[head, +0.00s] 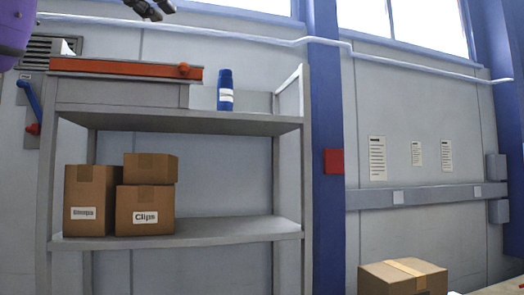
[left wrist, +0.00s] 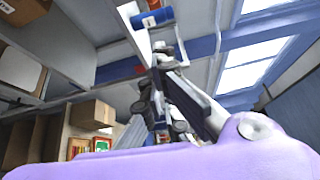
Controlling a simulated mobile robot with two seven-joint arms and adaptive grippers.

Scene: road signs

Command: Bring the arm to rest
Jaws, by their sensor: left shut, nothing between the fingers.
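My left gripper (head: 160,12) shows at the top edge of the head view, above the left part of the shelf rack. Its dark fingers are shut and hold nothing. It hangs in free air, apart from the shelf and everything on it. The gripper (left wrist: 162,90) also fills the middle of the left wrist view, with my purple arm along the bottom. Most of the arm is outside the head view; only a purple piece shows at its upper left corner. My right gripper is in neither view.
A grey shelf rack (head: 240,122) carries a blue bottle (head: 225,92) and a long red-orange bar (head: 120,68) on top. Brown boxes (head: 90,195) stand on its lower shelf. Another brown box (head: 400,278) is at the lower right. A blue column (head: 326,100) stands right of the rack.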

